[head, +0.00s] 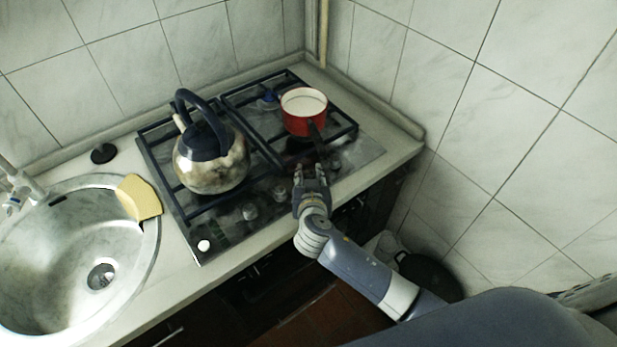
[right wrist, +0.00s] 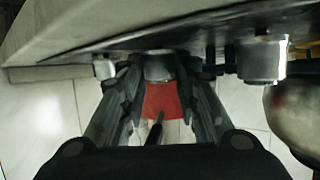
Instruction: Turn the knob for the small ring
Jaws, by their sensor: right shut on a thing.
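The gas hob (head: 185,225) has a row of round metal knobs along its front edge. My right gripper (head: 311,172) is at the front right of the hob, below the red pot. In the right wrist view, which looks upside down, its fingers (right wrist: 158,75) are shut on a metal knob (right wrist: 157,65). Another knob (right wrist: 262,60) shows to the right and a smaller-looking one (right wrist: 103,68) to the left. In the head view, two free knobs (head: 250,210) lie left of the gripper; the held knob is hidden there. My left gripper is not in view.
A red pot (head: 296,122) stands on the back right of the hob, its dark handle pointing toward my right gripper. A steel kettle (head: 205,172) stands on the left. A sponge (head: 139,198) lies on the sink (head: 60,255) rim. Tiled wall bounds the right.

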